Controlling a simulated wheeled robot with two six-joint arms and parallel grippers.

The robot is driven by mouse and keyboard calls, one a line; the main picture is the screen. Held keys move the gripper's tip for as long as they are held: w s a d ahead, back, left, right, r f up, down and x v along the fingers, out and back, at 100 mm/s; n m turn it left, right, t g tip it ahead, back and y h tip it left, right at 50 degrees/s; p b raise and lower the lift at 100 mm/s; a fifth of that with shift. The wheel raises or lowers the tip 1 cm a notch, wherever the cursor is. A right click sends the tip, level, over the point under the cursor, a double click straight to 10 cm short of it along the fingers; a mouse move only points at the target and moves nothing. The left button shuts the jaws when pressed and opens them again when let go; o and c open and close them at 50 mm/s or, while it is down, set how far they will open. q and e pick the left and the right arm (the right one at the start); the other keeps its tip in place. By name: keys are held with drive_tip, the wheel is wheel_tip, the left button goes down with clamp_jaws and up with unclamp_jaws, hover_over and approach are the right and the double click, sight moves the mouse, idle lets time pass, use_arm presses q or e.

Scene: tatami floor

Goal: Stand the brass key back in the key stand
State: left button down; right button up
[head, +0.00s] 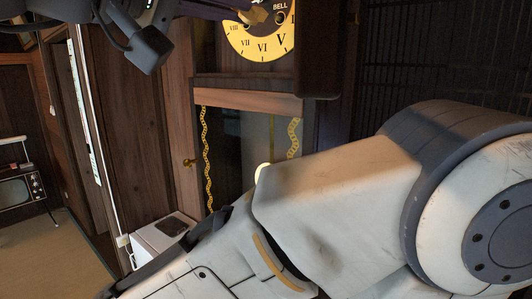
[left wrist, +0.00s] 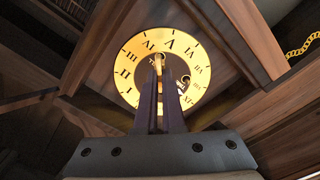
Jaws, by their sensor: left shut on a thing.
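My left gripper (head: 238,10) comes in at the top of the head view, in front of the clock dial (head: 260,48). It is shut on the brass key (head: 256,16), whose gold part shows against the dial's upper part. In the left wrist view, the gripper's fingers (left wrist: 159,112) point at the dial (left wrist: 128,72), with a narrow strip of the key (left wrist: 159,84) between them. Whether the key touches the dial or sits in a hole, I cannot tell. I cannot make out the key stand in either view. My right gripper is not in view.
A dark winding hole (head: 281,18) shows beside the key. The clock's wooden case has a lower glass door (head: 232,150) with chains. A white box (head: 160,236) with a dark top stands low at the left. My white arm fills the lower right.

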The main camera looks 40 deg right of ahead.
use_arm(q)
drive_tip(key=shift+a, duration=0.25)
idle(0.3)
drive_tip(key=shift+w+d+r+p, duration=0.15)
drive_tip(key=shift+d+p, duration=0.2)
drive_tip(key=shift+d, duration=0.2)
drive_tip(key=shift+d+r+p, duration=0.1)
drive_tip(key=shift+d+p, duration=0.25)
drive_tip(key=shift+d, duration=0.15)
drive_tip(key=shift+w+d, duration=0.1)
drive_tip(key=shift+d, duration=0.45)
drive_tip(key=shift+f, duration=0.1)
drive_tip(key=shift+a, duration=0.1)
